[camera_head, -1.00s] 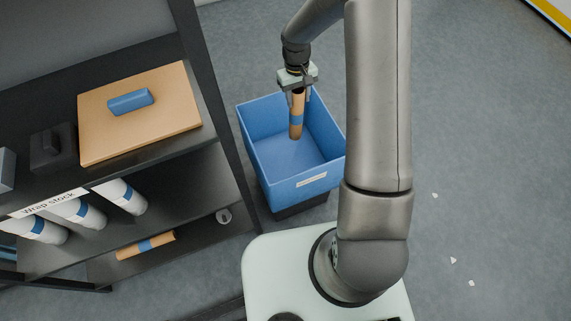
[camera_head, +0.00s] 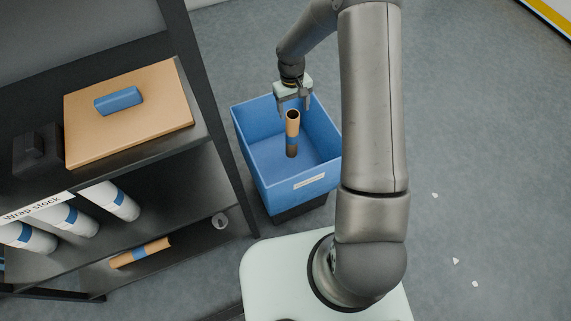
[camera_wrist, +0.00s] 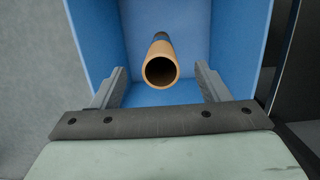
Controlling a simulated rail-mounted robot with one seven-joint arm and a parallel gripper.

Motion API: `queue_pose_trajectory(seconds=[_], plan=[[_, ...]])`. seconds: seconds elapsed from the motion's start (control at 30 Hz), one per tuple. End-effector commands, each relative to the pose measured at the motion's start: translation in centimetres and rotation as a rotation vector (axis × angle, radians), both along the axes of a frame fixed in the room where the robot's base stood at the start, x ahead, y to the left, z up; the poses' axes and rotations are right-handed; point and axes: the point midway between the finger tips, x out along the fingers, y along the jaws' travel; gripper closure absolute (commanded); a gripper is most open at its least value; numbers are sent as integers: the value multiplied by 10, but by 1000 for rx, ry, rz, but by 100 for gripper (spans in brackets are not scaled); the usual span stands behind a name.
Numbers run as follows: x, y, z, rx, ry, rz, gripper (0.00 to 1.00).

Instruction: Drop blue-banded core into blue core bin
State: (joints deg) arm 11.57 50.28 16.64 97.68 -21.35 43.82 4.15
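The blue-banded core (camera_head: 292,124) is a tan cardboard tube with a blue band. It stands roughly upright inside the outline of the blue core bin (camera_head: 262,161), below my gripper (camera_head: 295,106). In the wrist view the core (camera_wrist: 161,71) shows its open end between and beyond the fingers, touching neither. My gripper (camera_wrist: 161,88) is open and empty over the blue bin (camera_wrist: 97,40). I cannot tell whether the core's lower end touches the bin floor.
A dark shelf rack at left holds a tan board (camera_head: 130,125) with a blue block (camera_head: 118,100). White blue-banded rolls (camera_head: 110,199) and another tan blue-banded core (camera_head: 140,252) lie on lower shelves. Small white scraps lie on the open floor at right.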

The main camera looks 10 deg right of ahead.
Motion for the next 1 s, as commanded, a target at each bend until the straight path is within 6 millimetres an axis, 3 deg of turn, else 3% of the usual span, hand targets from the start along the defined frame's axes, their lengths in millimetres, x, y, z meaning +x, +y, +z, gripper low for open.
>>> queue_pose_trajectory(seconds=[0.27,0.43,1.0], plan=[[0,0,1,0,0,0,32],[3,0,17,0,-4,-1,32],[22,5,145,0,-4,-1,32]])
